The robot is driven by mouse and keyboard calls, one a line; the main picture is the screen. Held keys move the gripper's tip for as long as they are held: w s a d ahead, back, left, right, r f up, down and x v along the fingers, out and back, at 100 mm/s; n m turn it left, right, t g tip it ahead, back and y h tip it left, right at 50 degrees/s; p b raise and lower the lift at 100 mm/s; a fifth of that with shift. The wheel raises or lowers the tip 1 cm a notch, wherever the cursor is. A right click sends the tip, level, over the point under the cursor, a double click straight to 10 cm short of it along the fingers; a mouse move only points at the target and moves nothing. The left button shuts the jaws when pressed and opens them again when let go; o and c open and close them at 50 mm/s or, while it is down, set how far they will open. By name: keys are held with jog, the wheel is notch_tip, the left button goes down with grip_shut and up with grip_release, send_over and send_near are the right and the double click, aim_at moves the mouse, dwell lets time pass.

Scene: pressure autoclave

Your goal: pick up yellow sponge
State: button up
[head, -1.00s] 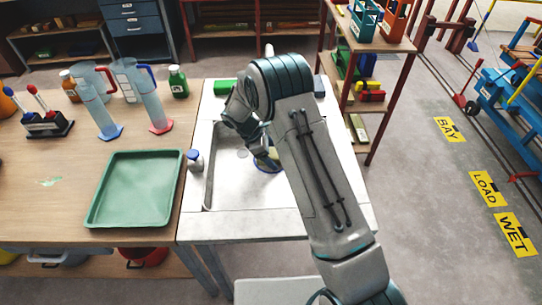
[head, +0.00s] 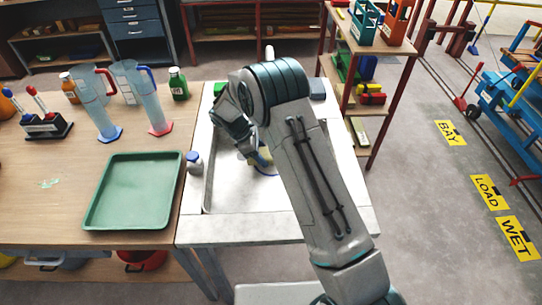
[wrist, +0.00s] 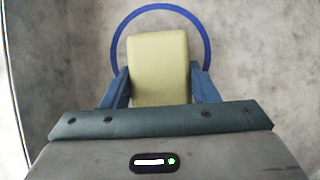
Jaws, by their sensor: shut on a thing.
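The yellow sponge (wrist: 159,68) is a pale yellow block between the two blue fingers of my gripper (wrist: 160,88) in the wrist view. The fingers are shut on its two sides. In the head view my gripper (head: 252,157) is low in the sink basin, largely hidden by my arm, and only a sliver of yellow shows near it. A blue ring (wrist: 160,8) lies behind the sponge in the wrist view, with grey basin floor around it. I cannot tell whether the sponge touches the floor.
The sink unit (head: 215,233) stands beside a wooden table with a green tray (head: 133,190). A small blue-capped bottle (head: 194,162) stands at the basin's left edge. A green item (head: 220,88) lies behind the basin. Shelves (head: 372,38) stand at the back right.

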jog(key=a, duration=0.3)
jog(key=a+b, duration=0.1)
jog(key=a, duration=0.1)
jog(key=shift+r, duration=0.3)
notch_tip(320, 180, up, 13)
jog(key=shift+r+b, duration=0.15)
jog(key=shift+b, duration=0.3)
jog(key=shift+d, duration=0.1)
jog(key=shift+o, duration=1.4)
jog(key=shift+c, duration=0.6)
jog(key=shift+s, duration=0.1)
jog(key=shift+c, duration=0.2)
